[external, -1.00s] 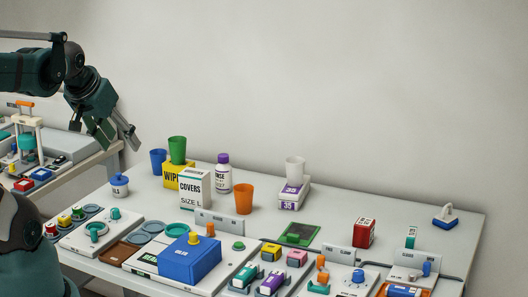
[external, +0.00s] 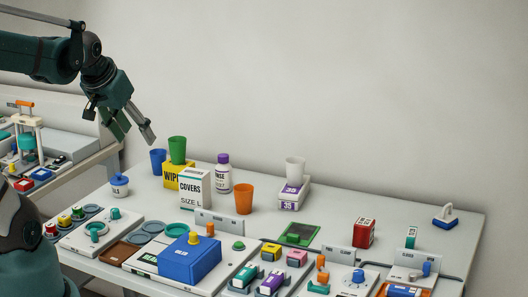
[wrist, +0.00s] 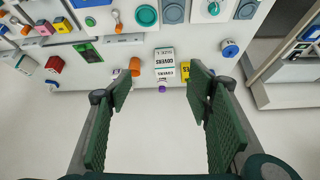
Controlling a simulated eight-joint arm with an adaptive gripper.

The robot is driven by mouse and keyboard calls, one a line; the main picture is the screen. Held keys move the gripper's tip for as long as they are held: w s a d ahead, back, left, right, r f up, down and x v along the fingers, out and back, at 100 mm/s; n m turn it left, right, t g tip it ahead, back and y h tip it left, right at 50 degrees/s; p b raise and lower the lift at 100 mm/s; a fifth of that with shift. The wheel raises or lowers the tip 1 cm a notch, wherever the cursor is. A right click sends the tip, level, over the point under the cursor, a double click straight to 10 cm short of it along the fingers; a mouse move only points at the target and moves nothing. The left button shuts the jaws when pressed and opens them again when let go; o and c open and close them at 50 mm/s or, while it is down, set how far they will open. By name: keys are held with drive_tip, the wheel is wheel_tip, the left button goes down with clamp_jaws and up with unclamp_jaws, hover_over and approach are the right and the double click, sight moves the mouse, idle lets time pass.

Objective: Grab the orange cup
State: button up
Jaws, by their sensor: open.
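The orange cup (external: 243,199) stands upright on the table, right of the white COVERS box. In the wrist view the orange cup (wrist: 135,66) shows beyond the tip of the left finger. My gripper (external: 134,132) is open and empty, high above the table's back left, up and to the left of the cup. In the wrist view my gripper (wrist: 160,82) has its two green-padded fingers spread wide, with the COVERS box between and beyond the tips.
Near the cup stand the COVERS box (external: 194,190), a white bottle with purple cap (external: 223,174), a green cup (external: 177,150) on a yellow WIPES box (external: 172,180), and a blue cup (external: 157,161). A white cup (external: 295,170) stands on a box to the right. Devices crowd the front.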

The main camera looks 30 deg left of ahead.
drive_tip(key=w+d+f+m+g, duration=0.1)
drive_tip(key=w+d+f+m, duration=0.15)
drive_tip(key=w, duration=0.65)
drive_tip(key=m+g+h, duration=0.2)
drive_tip(key=m, duration=0.2)
approach(244, 200)
drive_tip(key=w+a+f, duration=0.1)
drive_tip(key=w+a, duration=0.1)
drive_tip(key=w, duration=0.1)
drive_tip(key=shift+w+d+f+m+h, duration=0.2)
drive_tip(key=shift+d+f+m+h, duration=0.15)
drive_tip(key=shift+f, duration=0.4)
drive_tip(key=shift+d+f, duration=0.1)
drive_tip(key=shift+x, duration=1.2)
drive_tip(key=shift+f, duration=0.1)
